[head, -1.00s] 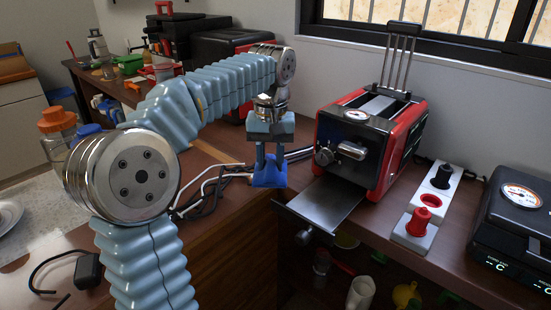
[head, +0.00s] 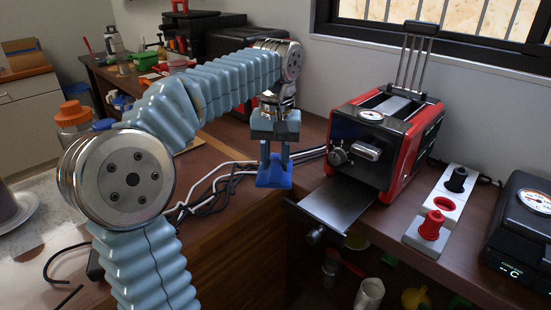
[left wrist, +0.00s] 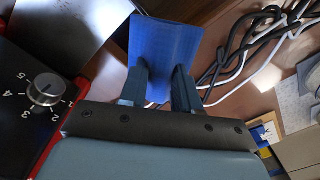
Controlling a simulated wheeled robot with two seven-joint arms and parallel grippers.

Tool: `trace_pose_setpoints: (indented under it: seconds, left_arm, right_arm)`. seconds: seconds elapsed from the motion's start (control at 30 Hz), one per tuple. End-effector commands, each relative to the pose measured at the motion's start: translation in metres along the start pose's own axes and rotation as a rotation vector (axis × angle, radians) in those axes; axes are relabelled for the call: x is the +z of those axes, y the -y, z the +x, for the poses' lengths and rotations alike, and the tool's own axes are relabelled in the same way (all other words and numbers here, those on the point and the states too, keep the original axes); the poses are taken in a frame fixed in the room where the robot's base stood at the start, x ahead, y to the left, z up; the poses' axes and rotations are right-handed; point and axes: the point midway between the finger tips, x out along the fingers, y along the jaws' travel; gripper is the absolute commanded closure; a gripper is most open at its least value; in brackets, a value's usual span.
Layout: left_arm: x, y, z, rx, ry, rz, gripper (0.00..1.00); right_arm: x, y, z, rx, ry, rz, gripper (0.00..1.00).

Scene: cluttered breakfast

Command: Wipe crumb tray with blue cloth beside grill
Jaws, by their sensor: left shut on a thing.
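The red and black grill (head: 385,140) stands on the counter at the right in the head view. Its flat dark crumb tray (head: 338,204) sticks out at the front, over the counter edge. My left gripper (head: 274,160) points down to the left of the tray. It is shut on the blue cloth (head: 274,174), which looks like a stiff flared piece. In the left wrist view the cloth (left wrist: 163,48) sits between the fingers (left wrist: 160,85), and the tray (left wrist: 75,30) shows at the upper left, apart from the cloth. My right gripper is not in view.
Black and white cables (head: 215,185) lie on the counter left of the gripper. A white socket strip with a red plug (head: 432,225) and a black appliance (head: 520,235) are right of the grill. A shelf with a white mug (head: 369,294) lies below.

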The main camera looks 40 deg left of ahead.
Motion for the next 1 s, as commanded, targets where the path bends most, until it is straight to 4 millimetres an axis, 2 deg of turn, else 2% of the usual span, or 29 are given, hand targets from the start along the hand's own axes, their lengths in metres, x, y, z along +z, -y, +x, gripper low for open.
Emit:
trace_pose_setpoints:
  seconds: [0.03, 0.27, 0.67, 1.0]
  left_arm:
    - [0.0, 0.0, -0.007, 0.0, 0.0, 0.0, 0.97]
    - [0.0, 0.0, -0.02, 0.0, 0.0, 0.0, 0.97]
    - [0.0, 0.001, -0.039, 0.0, -0.001, 0.0, 0.97]
    - [0.0, 0.001, -0.041, 0.0, 0.0, 0.0, 0.97]
  right_arm:
    - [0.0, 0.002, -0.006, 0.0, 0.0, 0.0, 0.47]
    - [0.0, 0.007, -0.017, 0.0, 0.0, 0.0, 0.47]
    - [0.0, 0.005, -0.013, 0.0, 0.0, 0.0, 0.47]
    - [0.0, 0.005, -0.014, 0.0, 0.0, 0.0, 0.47]
